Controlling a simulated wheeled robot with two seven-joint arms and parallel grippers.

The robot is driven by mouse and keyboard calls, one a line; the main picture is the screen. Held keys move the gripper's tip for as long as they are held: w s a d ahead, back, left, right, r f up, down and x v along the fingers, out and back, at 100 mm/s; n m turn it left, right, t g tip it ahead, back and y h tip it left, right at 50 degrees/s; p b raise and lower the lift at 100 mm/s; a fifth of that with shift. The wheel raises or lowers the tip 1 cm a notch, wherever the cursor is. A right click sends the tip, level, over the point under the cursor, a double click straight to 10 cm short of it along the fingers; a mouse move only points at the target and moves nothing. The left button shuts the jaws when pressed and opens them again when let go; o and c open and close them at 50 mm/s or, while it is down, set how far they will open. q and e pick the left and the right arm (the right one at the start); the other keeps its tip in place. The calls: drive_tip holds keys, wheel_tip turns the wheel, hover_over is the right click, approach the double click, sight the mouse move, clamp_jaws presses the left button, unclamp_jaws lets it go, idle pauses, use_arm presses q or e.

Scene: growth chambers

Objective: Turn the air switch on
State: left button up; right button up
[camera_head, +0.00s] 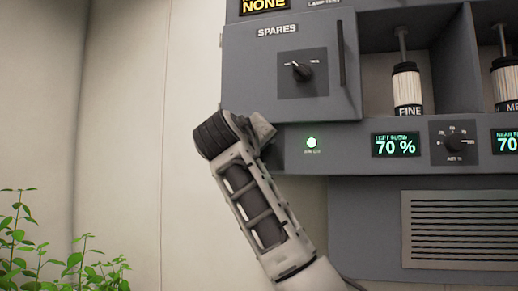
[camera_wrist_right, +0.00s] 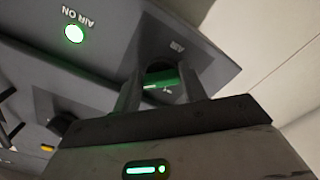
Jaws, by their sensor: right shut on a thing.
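My left gripper is not in view.
Above the gripper is the SPARES door (camera_head: 265,85) with a black knob and handle. To the right are a 70 % display (camera_head: 396,144), a dial (camera_head: 453,142), the FINE cylinder (camera_head: 407,88) and a vent grille (camera_head: 460,230). Green plants (camera_head: 60,255) stand at lower left.

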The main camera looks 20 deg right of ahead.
drive_tip(key=shift+f, duration=0.15)
drive_tip(key=o, duration=0.9)
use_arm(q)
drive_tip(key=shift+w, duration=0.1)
use_arm(e)
drive_tip(key=shift+o, duration=0.4)
drive_tip(key=shift+a, duration=0.1)
drive_tip(key=shift+s, duration=0.1)
use_arm(q)
drive_tip(key=b, duration=0.2)
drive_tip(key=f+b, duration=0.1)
drive_tip(key=b, duration=0.1)
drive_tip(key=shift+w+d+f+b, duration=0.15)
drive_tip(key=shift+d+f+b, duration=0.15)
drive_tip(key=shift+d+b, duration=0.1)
use_arm(e)
drive_tip(key=v, duration=1.5)
drive_tip(key=shift+s+a, duration=0.3)
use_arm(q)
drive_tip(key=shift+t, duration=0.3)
use_arm(e)
drive_tip(key=shift+w, duration=0.1)
